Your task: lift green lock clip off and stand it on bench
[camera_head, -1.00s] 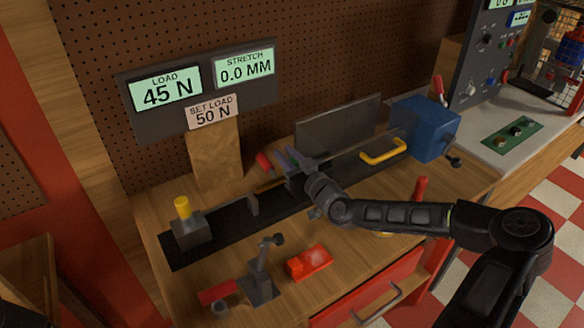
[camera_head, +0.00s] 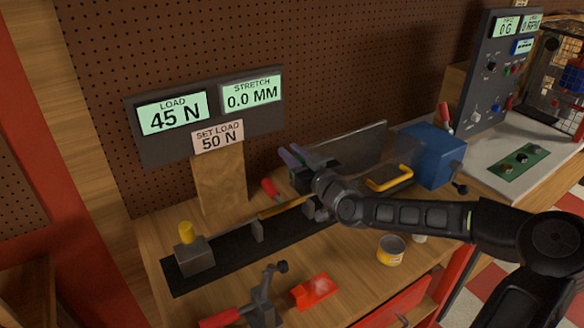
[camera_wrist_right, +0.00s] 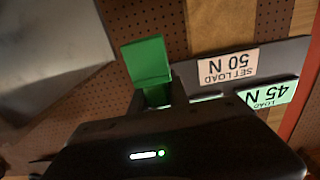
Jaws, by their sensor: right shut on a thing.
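The green lock clip (camera_wrist_right: 148,62) shows in the right wrist view as a flat green plate with a green part below it, just beyond my gripper body. My right gripper (camera_head: 291,156) is shut on it and holds it above the black rail (camera_head: 215,257) of the bench rig. In the head view the clip is hidden or too small to make out at the gripper. The bench (camera_head: 350,278) is a wooden top. My left gripper is not in view.
A load display (camera_head: 172,113) reads 45 N, with stretch 0.0 MM. A toggle clamp (camera_head: 262,300), a red block (camera_head: 314,291) and a yellow-banded tin (camera_head: 390,250) stand on the front bench. Some front bench is free.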

